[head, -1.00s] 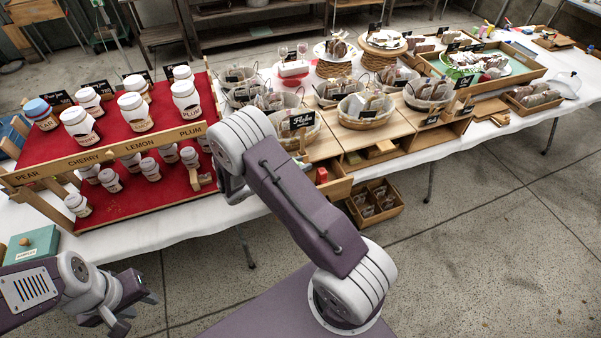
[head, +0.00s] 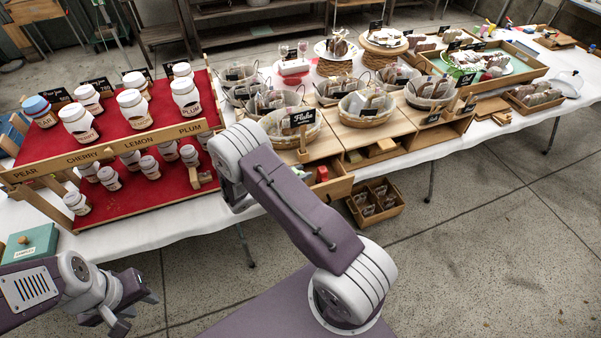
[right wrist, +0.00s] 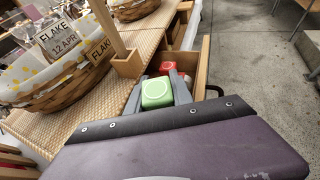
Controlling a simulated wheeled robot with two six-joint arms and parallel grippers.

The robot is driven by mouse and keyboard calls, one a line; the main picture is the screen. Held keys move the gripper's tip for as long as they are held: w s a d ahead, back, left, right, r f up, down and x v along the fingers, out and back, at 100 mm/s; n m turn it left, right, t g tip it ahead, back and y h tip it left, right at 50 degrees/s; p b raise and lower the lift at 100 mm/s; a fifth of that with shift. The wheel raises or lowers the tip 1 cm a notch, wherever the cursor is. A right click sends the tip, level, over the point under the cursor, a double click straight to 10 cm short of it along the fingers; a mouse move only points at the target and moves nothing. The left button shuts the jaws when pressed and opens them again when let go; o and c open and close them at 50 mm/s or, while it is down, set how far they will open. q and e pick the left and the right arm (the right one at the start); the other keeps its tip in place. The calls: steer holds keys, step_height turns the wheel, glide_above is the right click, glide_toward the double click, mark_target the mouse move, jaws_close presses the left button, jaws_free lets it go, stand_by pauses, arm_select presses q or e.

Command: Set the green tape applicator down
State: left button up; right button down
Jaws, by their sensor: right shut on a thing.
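The green tape applicator (right wrist: 157,93) is between the fingers of my right gripper (right wrist: 158,90) in the right wrist view. The gripper is shut on it, over the open drawer (right wrist: 203,68) at the table's edge. I cannot tell whether the applicator touches the drawer floor.
A red item (right wrist: 168,67) lies in the drawer just beyond the applicator. A wicker basket (right wrist: 60,82) and a wooden sign post (right wrist: 125,62) stand beside the drawer. The red jar display (head: 130,195) is to the left. A wooden crate (head: 375,202) sits on the floor below.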

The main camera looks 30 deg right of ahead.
steer(key=c, duration=1.4)
jaws_free()
steer(key=shift+a+r+p, duration=0.4)
steer(key=shift+r+p, duration=0.15)
steer(key=shift+r, duration=0.25)
steer(key=b+v, duration=0.1)
steer(key=v, duration=1)
steer(key=s+m+g+y, duration=0.4)
steer(key=s+m+y, duration=0.2)
steer(key=s+m, duration=0.3)
steer(key=s+a+r+m+t+y, duration=0.2)
steer(key=m+y, duration=0.5)
steer(key=m, duration=0.4)
steer(key=s+a+t, duration=0.1)
steer(key=s+a, duration=0.1)
steer(key=a, duration=0.1)
steer(key=shift+s+a+y, duration=0.15)
steer(key=shift+s+y, duration=0.15)
steer(key=shift+s, duration=0.05)
steer(key=shift+r, duration=0.15)
